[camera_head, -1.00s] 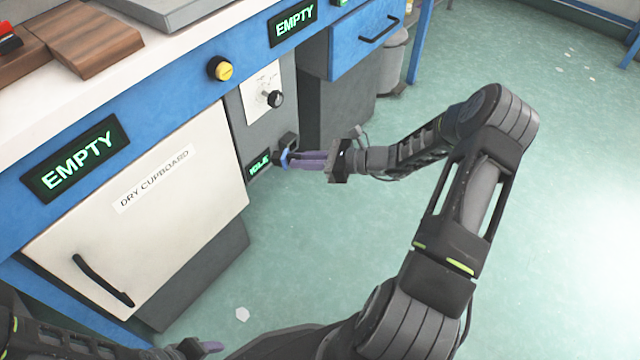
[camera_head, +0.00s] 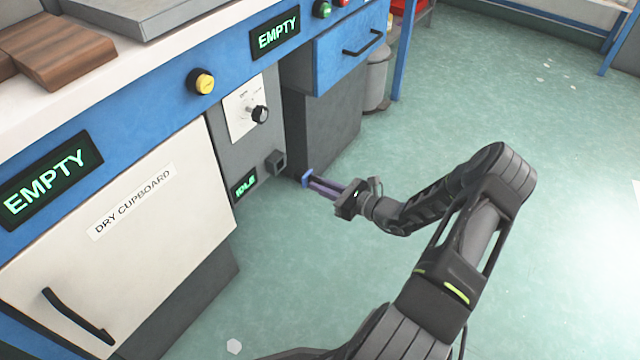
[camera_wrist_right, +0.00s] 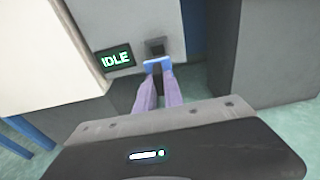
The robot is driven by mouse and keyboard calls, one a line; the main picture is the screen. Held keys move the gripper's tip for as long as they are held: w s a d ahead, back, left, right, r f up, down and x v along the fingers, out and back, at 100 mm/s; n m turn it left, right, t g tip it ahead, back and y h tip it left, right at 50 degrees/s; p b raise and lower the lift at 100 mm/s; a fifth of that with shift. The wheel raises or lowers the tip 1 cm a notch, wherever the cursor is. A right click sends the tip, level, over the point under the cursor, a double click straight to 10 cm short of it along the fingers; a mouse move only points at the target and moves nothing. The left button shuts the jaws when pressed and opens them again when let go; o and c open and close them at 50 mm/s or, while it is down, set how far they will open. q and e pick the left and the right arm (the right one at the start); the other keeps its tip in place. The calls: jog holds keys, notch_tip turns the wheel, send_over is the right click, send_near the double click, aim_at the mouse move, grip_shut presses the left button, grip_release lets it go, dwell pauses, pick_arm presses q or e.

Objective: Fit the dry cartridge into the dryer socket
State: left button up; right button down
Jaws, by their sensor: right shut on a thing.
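The dryer socket (camera_head: 276,162) is a small dark square block sticking out low on the grey dryer panel. It also shows in the wrist view (camera_wrist_right: 155,46). My right gripper (camera_head: 314,184) has its purple fingers shut on the dry cartridge (camera_head: 306,178), which has a blue end. In the wrist view the cartridge's blue part (camera_wrist_right: 158,66) sits at the fingertips, with a dark part between the fingers. In the head view the cartridge is apart from the socket, to its right and slightly lower. In the wrist view its blue end appears just below the socket. My left gripper is out of view.
The dryer panel has a knob (camera_head: 260,114) and a display (camera_head: 245,185) reading IDLE. The dry cupboard (camera_head: 130,240) is closed, at left. A dark cabinet side (camera_head: 335,120) stands right of the panel. The green floor (camera_head: 520,130) is open at right.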

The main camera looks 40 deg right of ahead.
aim_at(309, 179)
jog(key=shift+r+b+x, duration=0.15)
jog(key=shift+x, duration=1.1)
jog(key=shift+r+b+x, duration=0.15)
jog(key=shift+x, duration=1.1)
jog(key=shift+p, duration=0.55)
jog(key=shift+r+b+x, duration=0.15)
jog(key=shift+b+x, duration=0.05)
jog(key=shift+x, duration=0.85)
jog(key=shift+r+b+x, duration=0.1)
jog(key=shift+b+x, duration=0.1)
jog(key=shift+x, duration=0.8)
jog(key=shift+r, duration=0.1)
jog(key=c, duration=1.4)
grip_release()
